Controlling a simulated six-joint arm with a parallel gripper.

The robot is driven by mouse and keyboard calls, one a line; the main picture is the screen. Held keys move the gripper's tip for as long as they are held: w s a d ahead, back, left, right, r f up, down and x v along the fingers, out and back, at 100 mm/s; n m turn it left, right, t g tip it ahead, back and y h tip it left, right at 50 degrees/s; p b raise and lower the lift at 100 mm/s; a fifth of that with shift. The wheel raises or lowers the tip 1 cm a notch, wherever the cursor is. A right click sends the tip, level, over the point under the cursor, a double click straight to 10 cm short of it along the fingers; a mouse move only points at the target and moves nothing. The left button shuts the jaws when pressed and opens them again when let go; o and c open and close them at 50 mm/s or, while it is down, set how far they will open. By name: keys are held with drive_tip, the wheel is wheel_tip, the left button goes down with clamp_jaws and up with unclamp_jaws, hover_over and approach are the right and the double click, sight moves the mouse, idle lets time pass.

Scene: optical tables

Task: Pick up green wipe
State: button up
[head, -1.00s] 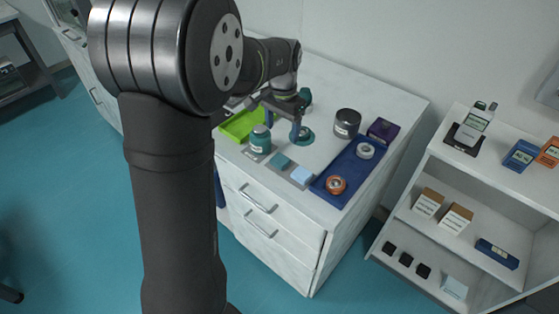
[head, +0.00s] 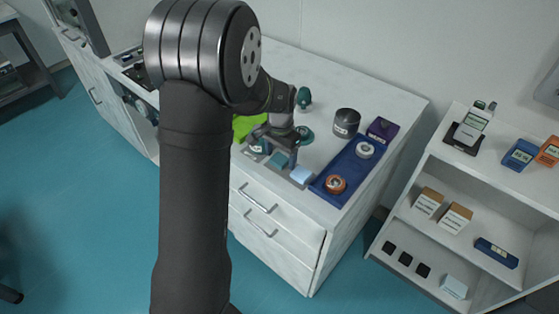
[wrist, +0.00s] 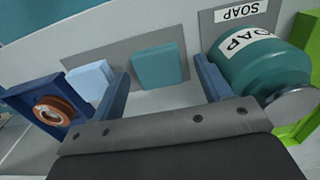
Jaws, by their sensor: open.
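The green wipe is a small teal square that lies on a grey mat (wrist: 122,60), seen in the wrist view (wrist: 160,66) and partly behind the fingers in the head view (head: 279,160). A light blue wipe lies beside it on the mat, in the wrist view (wrist: 91,80) and the head view (head: 302,175). My gripper (wrist: 161,84) is open and empty, with its two blue fingers on either side of the green wipe in the wrist view. In the head view my gripper (head: 281,155) is low over the mat. I cannot tell its exact height.
A teal soap bottle (wrist: 258,72) stands close beside one finger. A dark jar (head: 346,122) and a green bin (head: 246,126) stand nearby.

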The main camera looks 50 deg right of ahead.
sight(282, 159)
drive_tip(key=c, duration=1.1)
drive_tip(key=shift+r, duration=0.15)
drive_tip(key=r, duration=0.4)
drive_tip(key=shift+s+r, duration=0.2)
drive_tip(key=shift+s, duration=0.05)
drive_tip(key=s+r, duration=0.2)
drive_tip(key=s, duration=0.1)
drive_tip(key=s+r, duration=0.2)
drive_tip(key=s, duration=0.2)
drive_tip(key=s+a+r, duration=0.1)
drive_tip(key=s+r, duration=0.1)
drive_tip(key=s, duration=0.2)
drive_tip(key=shift+r, duration=0.2)
